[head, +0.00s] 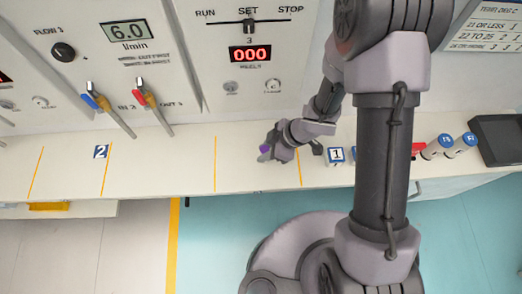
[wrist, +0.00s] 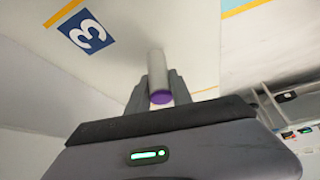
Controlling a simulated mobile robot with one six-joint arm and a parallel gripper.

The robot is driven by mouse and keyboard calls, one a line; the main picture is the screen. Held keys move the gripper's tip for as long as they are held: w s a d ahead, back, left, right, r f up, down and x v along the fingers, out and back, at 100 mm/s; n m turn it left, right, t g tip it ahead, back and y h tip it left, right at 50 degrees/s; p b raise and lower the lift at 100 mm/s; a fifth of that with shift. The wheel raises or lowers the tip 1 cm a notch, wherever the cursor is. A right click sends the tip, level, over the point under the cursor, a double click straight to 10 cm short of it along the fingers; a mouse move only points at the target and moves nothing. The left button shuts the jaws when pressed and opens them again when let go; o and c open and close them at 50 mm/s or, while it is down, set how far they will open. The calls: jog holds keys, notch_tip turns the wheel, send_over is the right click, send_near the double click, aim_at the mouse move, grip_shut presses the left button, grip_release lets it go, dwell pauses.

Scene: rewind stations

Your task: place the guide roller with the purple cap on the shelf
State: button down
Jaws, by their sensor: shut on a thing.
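My gripper (head: 270,150) is shut on a guide roller, a pale grey cylinder with a purple cap (wrist: 160,97). In the wrist view the roller (wrist: 156,66) stands out between the two dark fingers (wrist: 158,88), cap end toward the camera. I cannot tell whether the roller touches a surface. My arm hides part of the shelf.
Two blue-topped cylinders (head: 448,146) and a dark tray (head: 497,138) are at the right. Valve handles (head: 112,112) jut out at left. The shelf between looks clear.

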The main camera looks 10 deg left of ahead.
jog(key=shift+a+r, duration=0.1)
jog(key=shift+w, duration=0.1)
jog(key=c, duration=1.1)
grip_release()
jog(key=shift+c, duration=0.2)
jog(key=p+v, duration=0.5)
jog(key=v, duration=0.2)
jog(key=shift+r, duration=0.3)
jog(key=shift+d, duration=0.2)
jog(key=shift+f, duration=0.1)
